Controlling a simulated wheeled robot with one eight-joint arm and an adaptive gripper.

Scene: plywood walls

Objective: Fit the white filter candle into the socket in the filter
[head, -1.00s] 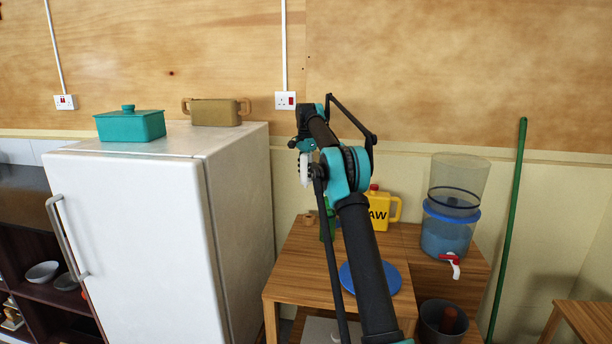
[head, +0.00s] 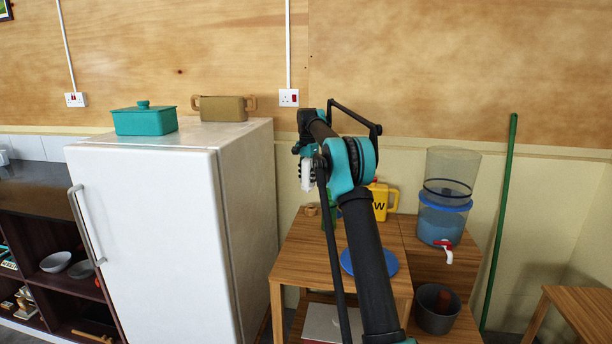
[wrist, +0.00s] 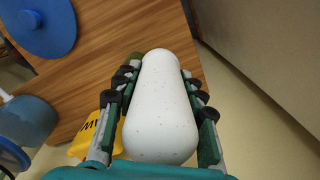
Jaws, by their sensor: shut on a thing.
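The white filter candle (wrist: 160,115) is a smooth, speckled, rounded piece, seen large in the wrist view. My gripper (wrist: 158,70) is shut on it, with a finger along each side. In the head view my gripper (head: 307,163) is partly hidden by my arm, with the white candle showing at it, left of the filter. The filter (head: 446,205) stands at the back right of the wooden table, with a clear upper chamber, a blue lower one and a red and white tap. Its socket cannot be made out.
A blue lid (head: 369,262) lies on the wooden table (head: 300,255). A yellow jug (head: 381,203) stands behind my arm, beside something green. A dark bucket (head: 437,309) stands below the filter. A white fridge (head: 150,240) is at left, and a green pole (head: 499,225) at right.

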